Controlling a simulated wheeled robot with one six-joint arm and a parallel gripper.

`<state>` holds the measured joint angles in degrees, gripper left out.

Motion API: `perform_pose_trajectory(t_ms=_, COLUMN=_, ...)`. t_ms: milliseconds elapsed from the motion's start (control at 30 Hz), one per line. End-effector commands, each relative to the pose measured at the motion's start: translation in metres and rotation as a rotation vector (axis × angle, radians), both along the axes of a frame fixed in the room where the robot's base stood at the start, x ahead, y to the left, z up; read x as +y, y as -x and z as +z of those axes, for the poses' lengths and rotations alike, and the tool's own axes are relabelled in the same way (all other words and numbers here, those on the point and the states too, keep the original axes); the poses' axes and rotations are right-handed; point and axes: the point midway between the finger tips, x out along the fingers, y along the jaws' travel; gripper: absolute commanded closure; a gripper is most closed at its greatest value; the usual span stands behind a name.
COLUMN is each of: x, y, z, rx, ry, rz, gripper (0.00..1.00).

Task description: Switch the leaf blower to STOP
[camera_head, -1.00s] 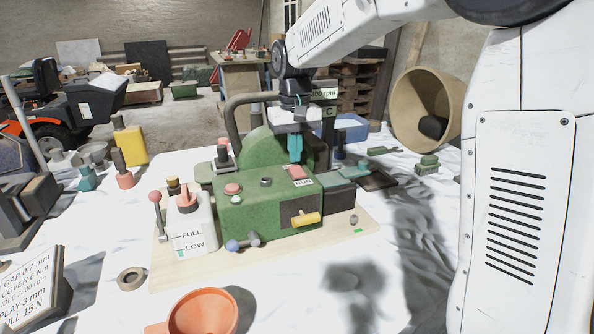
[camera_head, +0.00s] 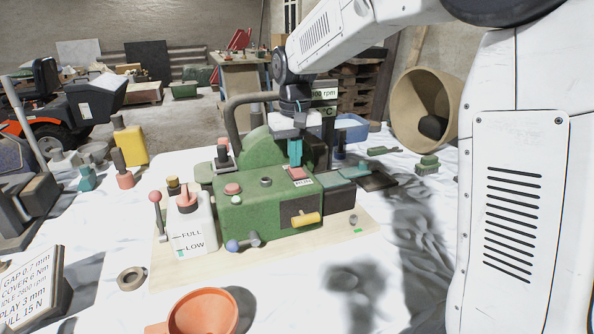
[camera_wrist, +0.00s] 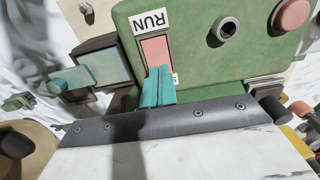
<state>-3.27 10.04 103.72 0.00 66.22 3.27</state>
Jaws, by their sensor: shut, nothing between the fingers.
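The green leaf blower (camera_head: 262,205) stands on a light wooden board on the white-covered table. Its red rocker switch (camera_head: 299,175) is on top at the right, beside a white RUN label (camera_head: 303,183). In the wrist view the switch (camera_wrist: 156,50) lies between the RUN label (camera_wrist: 152,20) and a second label (camera_wrist: 176,79), mostly hidden by my fingers. My gripper (camera_head: 295,164) is shut and empty, pointing down. Its teal fingertips (camera_wrist: 160,70) overlap the switch end farther from RUN. I cannot tell whether they touch it, or which way the rocker is tilted.
A white FULL/LOW tank (camera_head: 192,228) and a yellow lever (camera_head: 305,219) are at the blower's front. A curved dark handle (camera_head: 236,115) rises behind it. An orange funnel (camera_head: 203,312) and tape ring (camera_head: 131,278) lie in front. The table at front right is clear.

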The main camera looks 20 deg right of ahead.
Motion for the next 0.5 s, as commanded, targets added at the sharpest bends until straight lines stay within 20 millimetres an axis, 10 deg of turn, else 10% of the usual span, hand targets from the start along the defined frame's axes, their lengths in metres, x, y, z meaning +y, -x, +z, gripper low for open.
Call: perform_pose_trajectory(t_ms=500, x=0.0, y=-0.0001, z=-0.0032, rx=0.0, ry=0.0, rz=0.0, gripper=1.0)
